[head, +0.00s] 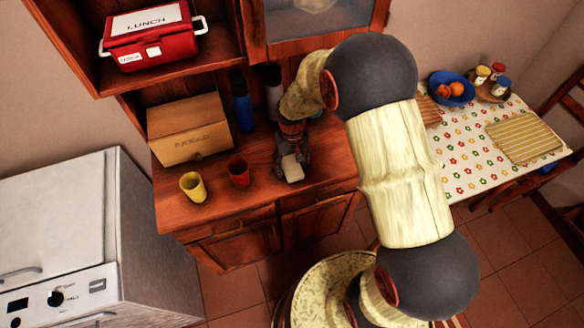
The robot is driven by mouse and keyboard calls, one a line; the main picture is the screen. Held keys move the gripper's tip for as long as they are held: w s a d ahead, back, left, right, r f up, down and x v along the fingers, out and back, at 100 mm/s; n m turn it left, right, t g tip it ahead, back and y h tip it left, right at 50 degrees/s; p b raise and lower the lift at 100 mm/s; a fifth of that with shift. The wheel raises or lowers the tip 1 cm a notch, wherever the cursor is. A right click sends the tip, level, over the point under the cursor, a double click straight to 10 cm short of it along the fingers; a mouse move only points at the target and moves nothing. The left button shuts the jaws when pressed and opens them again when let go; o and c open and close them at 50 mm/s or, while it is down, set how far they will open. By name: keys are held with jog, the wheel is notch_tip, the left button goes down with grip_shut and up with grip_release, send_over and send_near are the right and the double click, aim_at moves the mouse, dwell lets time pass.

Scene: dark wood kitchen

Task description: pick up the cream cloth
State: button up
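The cream cloth (292,168) is a small pale piece on the wooden cabinet top, near its front edge, in the head view. My gripper (290,158) points down right at the cloth, with its dark fingers around the cloth's upper part in the picture. Part of the cloth is hidden by the gripper. At this size I cannot tell whether the fingers touch or grip it, or whether the cloth is lifted.
A red cup (238,173) and a yellow cup (193,187) stand left of my gripper. A bread box (188,130), a blue bottle (242,105) and a grey bottle (273,90) stand behind. A red lunch box (150,40) sits on the shelf above.

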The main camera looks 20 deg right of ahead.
aim_at(293, 166)
jog(key=c, duration=0.8)
jog(key=shift+r, duration=0.1)
jog(key=shift+r, duration=0.2)
notch_tip(293, 166, up, 3)
jog(key=shift+s+d+r+p, duration=0.1)
jog(key=shift+s+r+p, duration=0.05)
jog(key=shift+p, duration=0.45)
jog(key=s+r, duration=0.1)
jog(key=s+d+r+p, duration=0.1)
jog(key=r, duration=0.1)
jog(key=s+r, duration=0.2)
jog(key=shift+s+d+r, duration=0.1)
jog(key=shift+d+r, duration=0.1)
jog(key=shift+d, duration=0.15)
jog(key=s+d+r, duration=0.1)
jog(key=s, duration=0.1)
jog(key=s+d+r+p, duration=0.1)
jog(key=s, duration=0.2)
jog(key=s+d+r, duration=0.1)
jog(key=s, duration=0.2)
jog(key=shift+s+d+r, duration=0.25)
jog(key=shift+r, duration=0.1)
jog(key=o, duration=0.4)
jog(key=c, duration=0.5)
